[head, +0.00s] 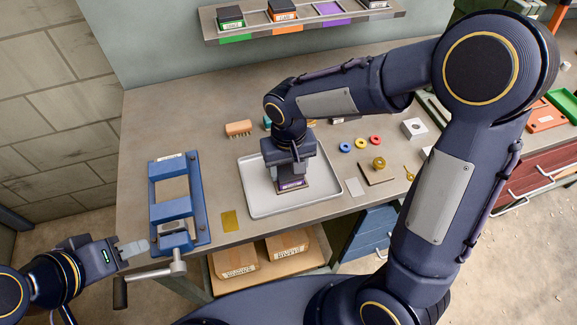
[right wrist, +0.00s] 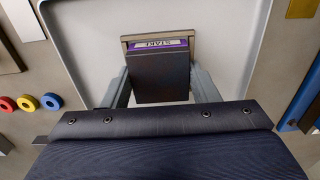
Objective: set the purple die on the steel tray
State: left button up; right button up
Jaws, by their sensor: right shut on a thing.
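The purple die (head: 291,184) is a dark block with a purple label strip, at the steel tray (head: 258,205) in the middle of the bench. It also shows in the right wrist view (right wrist: 160,75), between the fingers of my right gripper (right wrist: 160,92). My right gripper (head: 290,172) points down over the tray and is shut on the die. Whether the die's underside touches the tray is hard to tell. My left gripper (head: 134,248) is off the bench's front left corner, away from the die; its finger opening is too small to judge.
A brush (head: 238,128) lies behind the tray. Coloured rings (head: 360,143) and a brown plate (head: 378,173) lie to its right. A shelf (head: 300,24) with other dies hangs behind.

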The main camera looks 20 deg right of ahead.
dwell(0.8)
jog(key=o, duration=1.6)
notch_tip(320, 180, up, 8)
jog(key=shift+f, duration=0.1)
jog(key=s+d+r+m+t+y, duration=0.1)
jog(key=s+d, duration=0.3)
jog(key=s, duration=0.4)
jog(key=s+d+r+m+t+y, duration=0.1)
jog(key=s+d+t, duration=0.3)
jog(key=s, duration=0.4)
jog(key=shift+d+r+t+y, duration=0.15)
jog(key=shift+d+t+y, duration=0.15)
jog(key=shift+d+y, duration=0.45)
